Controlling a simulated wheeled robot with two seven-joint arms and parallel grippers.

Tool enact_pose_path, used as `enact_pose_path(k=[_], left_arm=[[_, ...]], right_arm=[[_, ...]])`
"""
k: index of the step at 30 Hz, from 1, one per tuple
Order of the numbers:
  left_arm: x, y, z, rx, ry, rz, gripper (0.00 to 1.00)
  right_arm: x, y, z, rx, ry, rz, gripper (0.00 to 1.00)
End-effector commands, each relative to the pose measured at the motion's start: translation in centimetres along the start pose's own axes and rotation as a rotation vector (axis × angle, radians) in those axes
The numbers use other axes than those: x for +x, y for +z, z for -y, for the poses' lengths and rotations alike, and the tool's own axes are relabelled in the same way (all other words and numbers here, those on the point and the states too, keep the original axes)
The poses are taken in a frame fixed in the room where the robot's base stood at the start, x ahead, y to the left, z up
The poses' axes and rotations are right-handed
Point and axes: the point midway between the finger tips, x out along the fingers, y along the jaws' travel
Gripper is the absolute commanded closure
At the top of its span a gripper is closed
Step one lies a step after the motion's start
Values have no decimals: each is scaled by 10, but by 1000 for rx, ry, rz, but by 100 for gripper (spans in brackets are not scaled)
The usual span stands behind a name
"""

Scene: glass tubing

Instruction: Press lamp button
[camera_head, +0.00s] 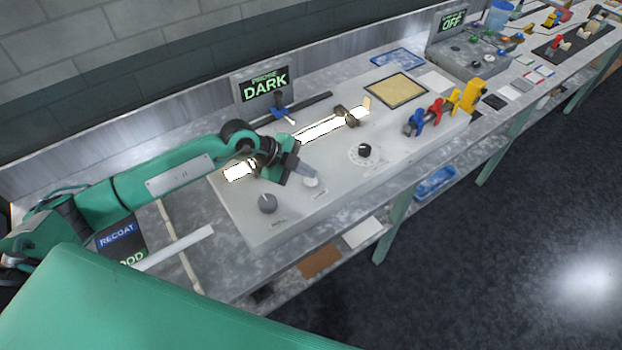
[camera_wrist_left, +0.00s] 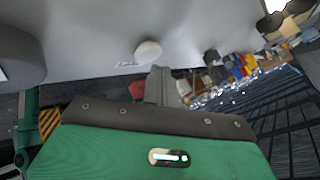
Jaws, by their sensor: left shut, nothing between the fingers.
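A round white button (camera_head: 311,181) sits on the front part of the pale grey bench unit (camera_head: 255,232). It also shows in the left wrist view (camera_wrist_left: 148,51), just beyond the fingertips. My left gripper (camera_head: 308,172) is shut and empty, with its tips right beside the button; I cannot tell whether they touch it. Its fingers also show in the left wrist view (camera_wrist_left: 158,72). A brightly lit tube (camera_head: 325,127) lies along the unit, partly hidden behind my left arm. My right gripper is not in view.
A grey knob (camera_head: 268,203) stands left of the button, and a black dial (camera_head: 364,150) to the right. Red, blue and yellow clamps (camera_head: 437,110) stand at the unit's right end. A white rod (camera_head: 180,246) lies at left.

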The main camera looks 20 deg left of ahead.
Motion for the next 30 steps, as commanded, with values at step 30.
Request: enact_pose_path(k=[30], left_arm=[[6,4,-5,0,0,0,100]], right_arm=[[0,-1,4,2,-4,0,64]])
